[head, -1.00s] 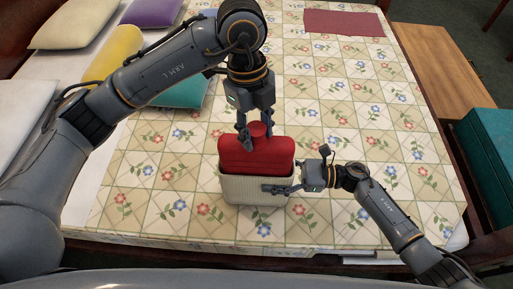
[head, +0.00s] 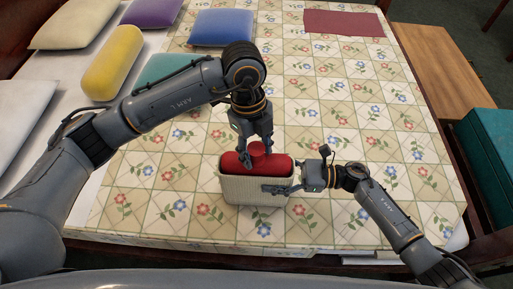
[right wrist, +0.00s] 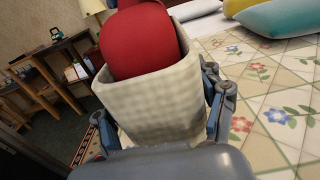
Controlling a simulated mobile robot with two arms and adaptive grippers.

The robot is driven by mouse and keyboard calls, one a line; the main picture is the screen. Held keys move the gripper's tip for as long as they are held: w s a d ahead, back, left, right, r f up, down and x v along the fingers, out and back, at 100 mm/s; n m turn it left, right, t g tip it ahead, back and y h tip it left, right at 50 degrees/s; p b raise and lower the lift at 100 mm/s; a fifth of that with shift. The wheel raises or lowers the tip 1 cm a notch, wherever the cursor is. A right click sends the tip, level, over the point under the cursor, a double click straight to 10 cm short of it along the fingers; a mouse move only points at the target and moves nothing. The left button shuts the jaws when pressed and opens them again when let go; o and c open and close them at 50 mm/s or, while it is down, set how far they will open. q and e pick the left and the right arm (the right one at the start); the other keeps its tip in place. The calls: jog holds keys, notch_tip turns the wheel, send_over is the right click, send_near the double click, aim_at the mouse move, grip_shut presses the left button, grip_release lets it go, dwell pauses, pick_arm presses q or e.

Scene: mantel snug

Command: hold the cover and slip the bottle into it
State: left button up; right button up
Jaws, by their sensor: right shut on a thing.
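The red bottle (head: 280,163) stands upright inside the cream knitted cover (head: 240,188) on the bed, with only its top and cap (head: 257,148) above the cover's rim in the head view. My left gripper (head: 257,156) is above it, its fingers spread on either side of the cap; I see no clear grip. My right gripper (head: 283,188) is shut on the cover's right side. In the right wrist view the cover (right wrist: 150,100) stands between the right gripper's fingers, with the red bottle (right wrist: 140,42) rising from its opening. The bottle's lower part is hidden.
A flowered quilt (head: 340,225) covers the bed, with free room around the cover. Yellow (head: 112,62), teal (head: 175,68) and blue (head: 222,28) cushions lie at the upper left. A dark red mat (head: 343,23) lies at the far end. A wooden bench (head: 440,70) stands to the right.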

pick_arm(q)
jog(key=shift+o, duration=0.8)
notch_tip(320, 180, up, 12)
jog(key=w+a, duration=0.1)
jog(key=shift+w, duration=0.15)
jog(key=shift+a, duration=0.1)
pick_arm(e)
jog(key=o, duration=1.3)
jog(key=shift+c, duration=0.2)
jog(key=d, duration=1.2)
jog(key=shift+s, duration=0.1)
